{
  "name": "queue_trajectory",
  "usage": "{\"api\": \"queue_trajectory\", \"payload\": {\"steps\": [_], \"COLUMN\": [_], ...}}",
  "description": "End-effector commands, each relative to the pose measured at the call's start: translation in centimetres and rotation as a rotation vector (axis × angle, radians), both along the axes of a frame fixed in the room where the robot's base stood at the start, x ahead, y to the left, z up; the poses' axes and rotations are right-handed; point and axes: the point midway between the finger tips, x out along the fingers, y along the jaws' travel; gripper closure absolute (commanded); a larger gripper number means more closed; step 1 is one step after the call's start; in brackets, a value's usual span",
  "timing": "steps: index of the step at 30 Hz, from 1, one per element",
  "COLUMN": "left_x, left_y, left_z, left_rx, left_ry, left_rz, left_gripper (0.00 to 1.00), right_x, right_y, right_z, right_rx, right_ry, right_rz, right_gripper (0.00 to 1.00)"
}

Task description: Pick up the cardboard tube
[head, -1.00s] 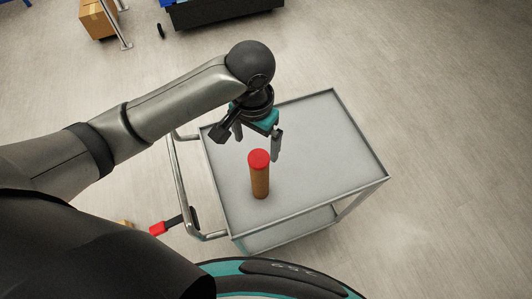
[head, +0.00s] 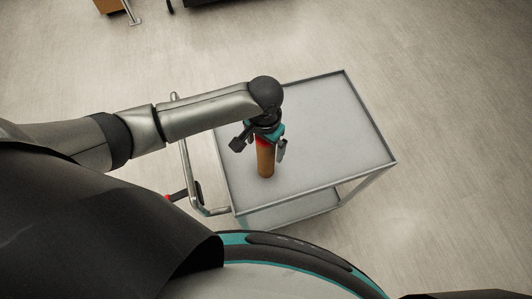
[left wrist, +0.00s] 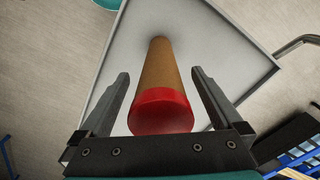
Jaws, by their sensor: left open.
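The cardboard tube (head: 265,160) stands upright on the grey top of a cart (head: 330,130). It is brown with a red cap, and my gripper partly hides the cap in the head view. In the left wrist view the tube (left wrist: 160,68) shows with its red cap (left wrist: 160,112) nearest the camera, between the two fingers. My left gripper (head: 265,146) is open over the tube's upper end, one finger on each side. In the left wrist view gaps show between the tube and both fingers of the gripper (left wrist: 165,85). My right gripper is not in view.
The cart top has a raised rim and is otherwise bare, with free room to the right of the tube. A metal handle (head: 187,180) stands at the cart's left side. A cardboard box (head: 107,5) is on the floor at the far left.

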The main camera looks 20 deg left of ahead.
Motion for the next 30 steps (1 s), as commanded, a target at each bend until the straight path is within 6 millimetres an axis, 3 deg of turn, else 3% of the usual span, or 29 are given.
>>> {"api": "queue_trajectory", "payload": {"steps": [5,13,30], "left_x": [0.0,0.0,0.0], "left_y": [0.1,0.0,0.0], "left_z": [-1.9,-2.1,-2.1], "left_rx": [0.001,0.001,0.001], "left_ry": [0.000,-0.001,-0.001], "left_rz": [0.001,0.000,0.000], "left_gripper": [0.00,0.00,0.64], "right_x": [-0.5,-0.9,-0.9], "right_y": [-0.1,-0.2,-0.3], "right_z": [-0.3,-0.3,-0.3], "right_rx": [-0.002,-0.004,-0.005], "right_ry": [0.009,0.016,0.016], "right_rz": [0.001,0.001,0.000], "right_gripper": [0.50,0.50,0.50]}}
